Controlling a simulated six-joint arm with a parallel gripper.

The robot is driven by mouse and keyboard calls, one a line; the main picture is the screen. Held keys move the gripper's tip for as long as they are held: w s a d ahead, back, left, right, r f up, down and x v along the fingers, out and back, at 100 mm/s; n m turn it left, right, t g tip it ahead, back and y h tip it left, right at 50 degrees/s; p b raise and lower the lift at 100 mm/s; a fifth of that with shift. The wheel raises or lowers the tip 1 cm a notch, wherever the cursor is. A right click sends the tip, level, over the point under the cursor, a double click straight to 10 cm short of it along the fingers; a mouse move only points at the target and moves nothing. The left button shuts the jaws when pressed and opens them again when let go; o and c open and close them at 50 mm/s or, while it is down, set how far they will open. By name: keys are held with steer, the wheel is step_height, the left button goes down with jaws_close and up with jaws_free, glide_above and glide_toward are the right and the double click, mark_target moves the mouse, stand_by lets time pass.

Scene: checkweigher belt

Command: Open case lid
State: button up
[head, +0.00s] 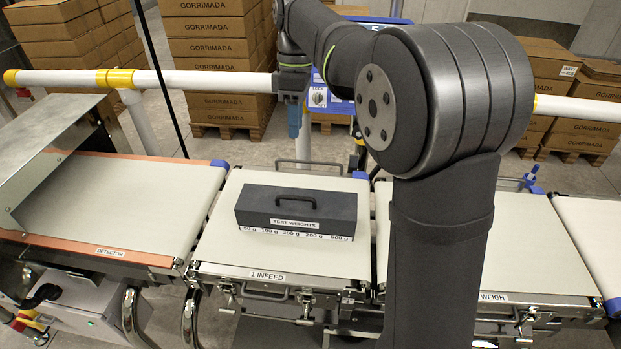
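A dark grey case (258,212) labelled "TEST WEIGHTS" lies on the infeed belt (215,240), with its lid shut. A dark handle (296,198) stands on the lid. A white strip along the case's front edge is marked from 50 g to 500 g. My gripper (294,134) points down with blue fingertips, above and apart from the case, towards its far side in the picture. The fingers overlap in this view, so their gap is hidden.
The detector belt (140,185) with a metal hood (50,160) lies left, the weigh belt (540,255) right, partly behind my arm. A white rail (220,80) and stacked cartons (210,48) stand behind. The infeed belt is bare around the case.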

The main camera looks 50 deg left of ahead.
glide_above(296, 189)
steer(key=s+d, duration=0.3)
steer(key=d, duration=0.2)
steer(key=f, duration=1.6)
steer(key=shift+s+a+f, duration=0.1)
steer(key=shift+a+f, duration=0.15)
steer(key=shift+f, duration=0.05)
jaws_close()
